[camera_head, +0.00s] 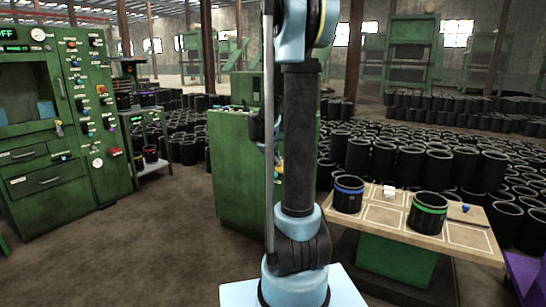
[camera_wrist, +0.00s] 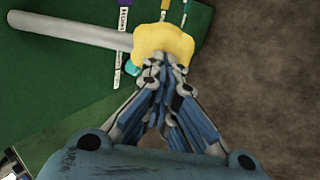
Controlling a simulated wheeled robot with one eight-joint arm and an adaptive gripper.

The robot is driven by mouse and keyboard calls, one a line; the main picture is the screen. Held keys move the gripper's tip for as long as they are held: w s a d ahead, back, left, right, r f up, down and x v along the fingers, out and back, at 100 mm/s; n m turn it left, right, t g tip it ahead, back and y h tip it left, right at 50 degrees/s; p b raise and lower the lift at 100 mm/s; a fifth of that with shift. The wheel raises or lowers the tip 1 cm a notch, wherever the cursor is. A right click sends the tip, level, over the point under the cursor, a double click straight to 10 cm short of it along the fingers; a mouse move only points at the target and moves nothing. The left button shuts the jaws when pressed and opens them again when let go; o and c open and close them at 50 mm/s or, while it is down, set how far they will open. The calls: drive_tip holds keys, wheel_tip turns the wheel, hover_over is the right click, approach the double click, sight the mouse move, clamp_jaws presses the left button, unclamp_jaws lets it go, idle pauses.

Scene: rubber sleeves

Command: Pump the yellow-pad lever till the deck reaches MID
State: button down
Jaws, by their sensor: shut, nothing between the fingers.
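In the wrist view a yellow pad (camera_wrist: 165,45) sits on the end of a thick grey lever (camera_wrist: 75,30), which runs in from the upper left beside a green panel (camera_wrist: 60,85). My gripper (camera_wrist: 172,68) is shut, with its fingertips at the pad's lower edge; the view does not show whether they touch. Nothing is between the fingers. In the head view a green cabinet (camera_head: 228,160) stands behind my arm, which hides part of it. The lever, the pad and the deck's height cannot be made out there.
A green control machine (camera_head: 90,110) stands at the left. A wooden table (camera_head: 385,225) at the right holds a blue-banded sleeve (camera_head: 348,198) and a green-banded sleeve (camera_head: 427,218). Floor at the left is clear.

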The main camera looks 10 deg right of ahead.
drive_tip(key=shift+w+a+r, duration=0.1)
drive_tip(key=shift+r, duration=0.1)
drive_tip(key=v, duration=1.3)
drive_tip(key=shift+r, duration=0.35)
idle(0.4)
